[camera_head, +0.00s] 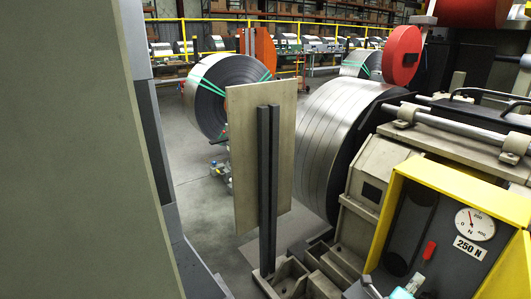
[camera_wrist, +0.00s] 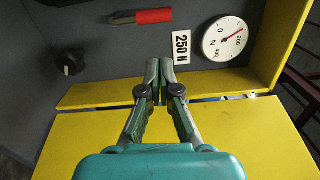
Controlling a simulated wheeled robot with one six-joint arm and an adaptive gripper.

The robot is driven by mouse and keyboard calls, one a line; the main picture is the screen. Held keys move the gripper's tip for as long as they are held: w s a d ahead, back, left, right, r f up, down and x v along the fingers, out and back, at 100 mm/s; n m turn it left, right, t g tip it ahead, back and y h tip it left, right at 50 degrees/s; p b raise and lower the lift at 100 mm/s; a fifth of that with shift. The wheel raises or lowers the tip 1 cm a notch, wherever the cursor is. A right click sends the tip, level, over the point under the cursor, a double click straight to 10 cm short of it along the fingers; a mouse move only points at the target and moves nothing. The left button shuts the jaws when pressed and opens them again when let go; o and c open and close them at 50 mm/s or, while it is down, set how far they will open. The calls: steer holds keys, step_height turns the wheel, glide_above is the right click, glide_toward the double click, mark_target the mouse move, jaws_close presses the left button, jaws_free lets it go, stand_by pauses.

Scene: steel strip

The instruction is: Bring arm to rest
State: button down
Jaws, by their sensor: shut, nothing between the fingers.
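My gripper (camera_wrist: 160,70) is shut and empty in the wrist view. Its two fingers meet over the yellow-framed control box (camera_wrist: 95,95), with the tips in front of its dark recessed panel. I cannot tell whether the tips touch it. In the head view a teal part of my arm shows at the bottom edge, in front of the same box (camera_head: 401,190); the fingers there are not clear. The panel carries a red-handled lever (camera_wrist: 150,16), a round gauge (camera_wrist: 226,39), a "250 N" label (camera_wrist: 181,46) and a black knob (camera_wrist: 69,62).
A large steel coil (camera_head: 335,125) on the machine stands behind the box. A tan board (camera_head: 245,150) on a dark post (camera_head: 268,190) stands left of it. Another coil (camera_head: 215,90) with green straps is farther back. Open floor (camera_head: 195,160) lies left of the board.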

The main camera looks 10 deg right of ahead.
steer(key=s+a+f+n+t+y, duration=0.1)
steer(key=s+a+n+t+y, duration=0.2)
steer(key=s+a+n+y, duration=0.5)
steer(key=s+a+f+n+t+y, duration=0.1)
steer(key=s+a+n+t+y, duration=0.3)
steer(key=s+a+n, duration=1.9)
steer(key=s+n+y, duration=0.1)
steer(key=s+y, duration=0.3)
steer(key=shift+a+f, duration=0.2)
steer(key=shift+f, duration=0.15)
